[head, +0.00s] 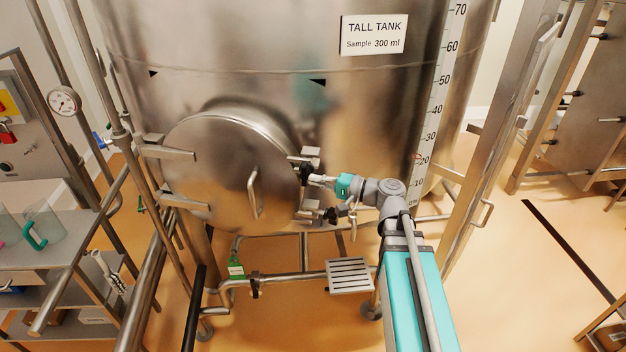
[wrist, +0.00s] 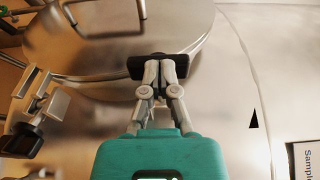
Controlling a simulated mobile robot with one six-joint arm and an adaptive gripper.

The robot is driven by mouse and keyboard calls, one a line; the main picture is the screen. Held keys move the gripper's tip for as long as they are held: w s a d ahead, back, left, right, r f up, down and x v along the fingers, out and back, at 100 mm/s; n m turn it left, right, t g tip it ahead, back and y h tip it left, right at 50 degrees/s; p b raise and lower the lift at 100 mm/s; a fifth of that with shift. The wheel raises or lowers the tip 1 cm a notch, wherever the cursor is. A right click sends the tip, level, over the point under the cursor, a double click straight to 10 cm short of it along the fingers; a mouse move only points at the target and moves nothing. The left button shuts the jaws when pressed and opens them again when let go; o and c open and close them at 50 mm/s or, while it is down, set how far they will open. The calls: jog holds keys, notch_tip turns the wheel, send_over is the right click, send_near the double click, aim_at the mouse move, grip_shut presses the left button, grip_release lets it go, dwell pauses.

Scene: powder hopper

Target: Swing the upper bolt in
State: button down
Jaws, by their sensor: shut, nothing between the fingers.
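The round steel door (head: 215,165) on the tank has a bar handle (head: 255,192). The upper bolt's black knob (head: 304,172) is at the door's right rim, just below a steel bracket (head: 311,153). In the wrist view this knob (wrist: 138,67) lies across the door edge. My gripper (head: 316,180) is on the knob's right side. In the wrist view its closed fingertips (wrist: 164,72) are at the knob and seem to touch it, with nothing held. The bolt's shank is mostly hidden by the fingers. The lower bolt's knob (head: 331,214) stands out right of the door; it also shows in the wrist view (wrist: 20,142).
Hinge arms (head: 172,153) hold the door at the left. A small slatted step (head: 348,275) and pipes lie below. A tank leg (head: 470,185) stands right of my arm. A shelf with jugs (head: 40,225) is at far left.

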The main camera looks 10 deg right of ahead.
jog(key=v, duration=1.1)
jog(key=shift+w, duration=0.1)
dwell(1.3)
